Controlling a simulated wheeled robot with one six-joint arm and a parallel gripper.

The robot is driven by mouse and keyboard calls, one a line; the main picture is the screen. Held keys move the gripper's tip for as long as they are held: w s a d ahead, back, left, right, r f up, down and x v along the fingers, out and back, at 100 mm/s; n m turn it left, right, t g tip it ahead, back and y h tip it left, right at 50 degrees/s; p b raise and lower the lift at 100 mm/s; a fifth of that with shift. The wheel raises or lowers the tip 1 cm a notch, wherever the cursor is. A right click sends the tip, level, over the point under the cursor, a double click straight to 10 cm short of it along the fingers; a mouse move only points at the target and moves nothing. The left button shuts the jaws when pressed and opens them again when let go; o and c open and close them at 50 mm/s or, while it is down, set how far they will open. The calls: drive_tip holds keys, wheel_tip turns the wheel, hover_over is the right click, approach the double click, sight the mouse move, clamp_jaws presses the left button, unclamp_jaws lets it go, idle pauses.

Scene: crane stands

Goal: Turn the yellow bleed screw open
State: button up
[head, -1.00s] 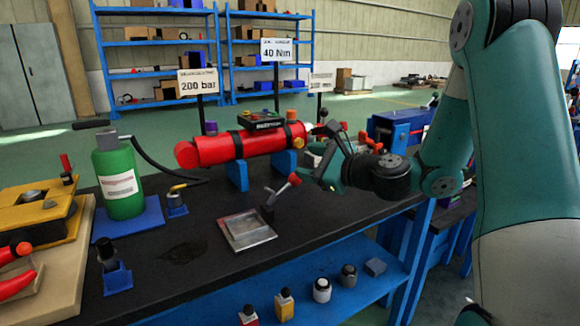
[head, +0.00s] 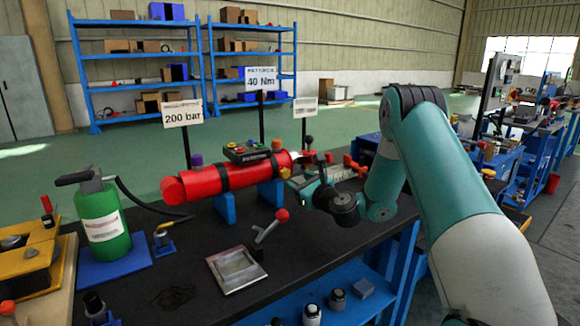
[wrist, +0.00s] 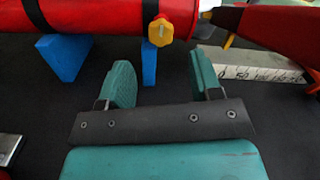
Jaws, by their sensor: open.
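The yellow bleed screw (wrist: 160,31) is a lobed knob low on the right end of the red cylinder (wrist: 100,17), at the top of the wrist view. In the head view it is a small yellow spot (head: 285,173), just beside my gripper (head: 297,184). In the wrist view my gripper (wrist: 163,78) is open and empty, with its two teal fingers apart. The screw shows beyond the fingertips, between their lines and nearer the right finger. The fingers do not appear to touch it.
Blue supports (wrist: 149,62) carry the cylinder over the black bench. A ruler-like strip (wrist: 245,66) and a red tool (wrist: 275,22) lie right of the fingers. A red-knobbed lever (head: 268,228) stands in front. A green bottle (head: 102,215) stands left.

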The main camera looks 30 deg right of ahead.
sight(287, 174)
drive_tip(key=w+p, duration=0.1)
drive_tip(key=w, duration=0.5)
drive_tip(key=shift+a, duration=0.1)
drive_tip(key=c, duration=0.9)
drive_tip(key=shift+d, duration=0.2)
drive_tip(key=shift+c, duration=0.2)
drive_tip(key=shift+a, duration=0.1)
